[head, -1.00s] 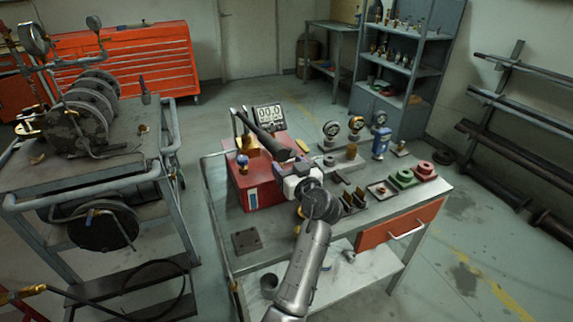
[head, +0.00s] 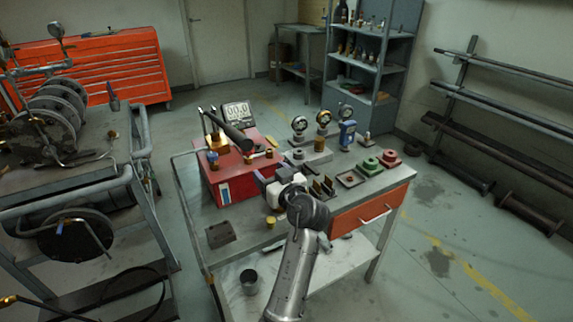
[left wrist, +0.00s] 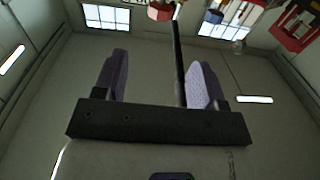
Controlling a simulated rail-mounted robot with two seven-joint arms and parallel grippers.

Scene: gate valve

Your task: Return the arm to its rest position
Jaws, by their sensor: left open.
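My left arm rises from the bottom of the head view, and its left gripper (head: 259,181) is just in front of the red box on the workbench (head: 225,268). In the left wrist view the two purple-grey fingers of the left gripper (left wrist: 158,80) stand wide apart, and nothing is gripped between them. A dark rod (left wrist: 178,60) shows beyond the fingers; I cannot tell what it is. The red box (head: 235,185) carries brass fittings (head: 216,138) and a thick black bar (head: 235,135). My right gripper is not in view.
Gauges (head: 300,124), a blue device (head: 347,134), a green flange (head: 369,166) and a red flange (head: 390,158) stand on the bench. A display (head: 237,113) is at the back.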

